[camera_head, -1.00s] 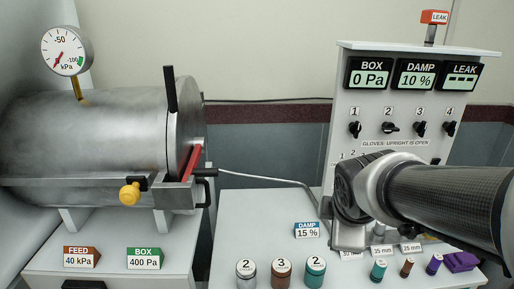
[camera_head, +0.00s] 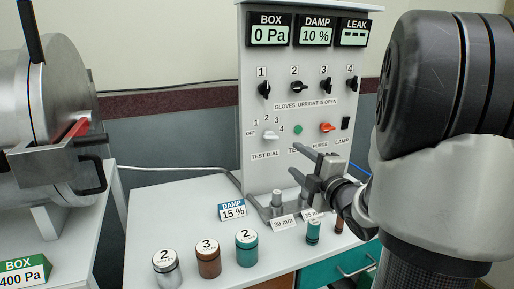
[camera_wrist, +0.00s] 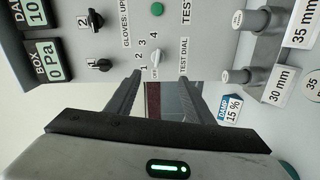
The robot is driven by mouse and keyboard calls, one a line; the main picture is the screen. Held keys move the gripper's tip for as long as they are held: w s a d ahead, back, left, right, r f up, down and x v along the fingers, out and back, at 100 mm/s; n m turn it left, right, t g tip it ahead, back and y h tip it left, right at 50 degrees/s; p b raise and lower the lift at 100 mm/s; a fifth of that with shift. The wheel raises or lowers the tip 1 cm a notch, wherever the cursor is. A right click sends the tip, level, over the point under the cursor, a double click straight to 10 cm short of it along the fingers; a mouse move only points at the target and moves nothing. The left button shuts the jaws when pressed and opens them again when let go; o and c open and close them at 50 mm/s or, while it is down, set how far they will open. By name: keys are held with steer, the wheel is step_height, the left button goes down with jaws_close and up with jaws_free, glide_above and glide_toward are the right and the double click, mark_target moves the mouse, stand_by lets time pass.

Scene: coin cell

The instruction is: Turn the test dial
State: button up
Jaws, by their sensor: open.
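The test dial (camera_head: 270,135) is a small white knob low on the left of the upright white panel (camera_head: 248,178). Marks OFF and 1 to 4 surround it; I cannot tell exactly which mark it points to. In the wrist view, turned sideways, the dial (camera_wrist: 155,58) shows just beyond and between my fingertips. My gripper (camera_head: 303,161) is open and empty, in front of the panel, below and to the right of the dial in the head view. Its two dark fingers (camera_wrist: 160,80) reach toward the dial, apparently without touching it.
Above the dial is a row of black glove knobs (camera_head: 294,87); to its right are a green button (camera_head: 297,129) and an orange purge knob (camera_head: 327,127). Grey posts (camera_head: 277,198) stand below. Numbered jars (camera_head: 207,258) stand on the bench (camera_head: 150,215). A metal chamber (camera_head: 55,110) is at left.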

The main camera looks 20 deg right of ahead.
mark_target(272, 138)
steer(key=w, duration=1.1)
steer(key=w+b, duration=0.1)
steer(key=w, duration=0.5)
steer(key=shift+w+a+r, duration=0.1)
steer(key=shift+a+r, duration=0.05)
steer(key=shift+a, duration=0.1)
steer(key=c, duration=1)
steer(key=shift+c, duration=0.2)
